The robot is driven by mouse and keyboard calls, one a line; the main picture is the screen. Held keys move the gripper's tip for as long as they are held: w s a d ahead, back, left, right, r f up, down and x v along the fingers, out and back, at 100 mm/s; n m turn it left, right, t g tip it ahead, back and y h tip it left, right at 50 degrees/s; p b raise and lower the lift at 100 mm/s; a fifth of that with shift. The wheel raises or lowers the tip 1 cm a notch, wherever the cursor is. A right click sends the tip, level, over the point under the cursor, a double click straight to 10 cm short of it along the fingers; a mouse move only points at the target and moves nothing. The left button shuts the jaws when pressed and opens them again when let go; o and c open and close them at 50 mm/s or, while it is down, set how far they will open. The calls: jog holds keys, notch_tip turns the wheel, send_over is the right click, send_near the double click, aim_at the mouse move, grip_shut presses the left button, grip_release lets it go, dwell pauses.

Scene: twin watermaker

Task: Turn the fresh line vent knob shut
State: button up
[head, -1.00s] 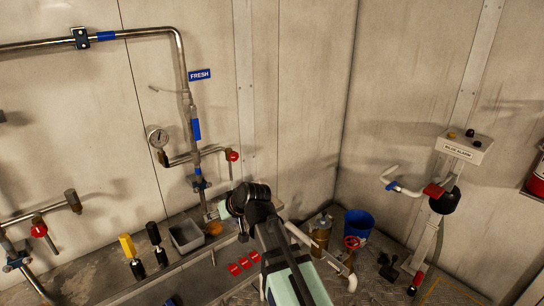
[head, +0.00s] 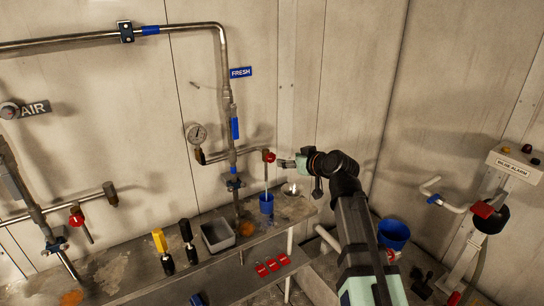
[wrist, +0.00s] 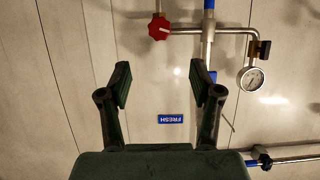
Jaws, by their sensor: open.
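The fresh line vent knob is a red lobed knob (head: 268,156) at the right end of a short side branch off the fresh line, below and right of the blue FRESH label (head: 240,72). My gripper (head: 284,163) is just right of the knob in the head view, open. In the wrist view, which is upside down, the red knob (wrist: 159,27) lies beyond the open, empty fingers (wrist: 160,78), roughly centred between them. A gap shows between fingertips and knob. A thin vertical spout or stream (head: 266,181) runs below the knob to a blue cup (head: 266,203).
A pressure gauge (head: 197,134) sits on the same branch, left of the riser. Another red knob (head: 76,216) is on a line further left. The bench holds a grey tray (head: 217,235) and yellow and black-handled tools. A blue bucket (head: 393,235) stands right of my arm.

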aim_at(272, 157)
jog(key=p+x, duration=0.3)
jog(key=x, duration=1)
jog(key=shift+w+f, duration=0.15)
jog(key=shift+w, duration=0.05)
jog(key=c, duration=1.2)
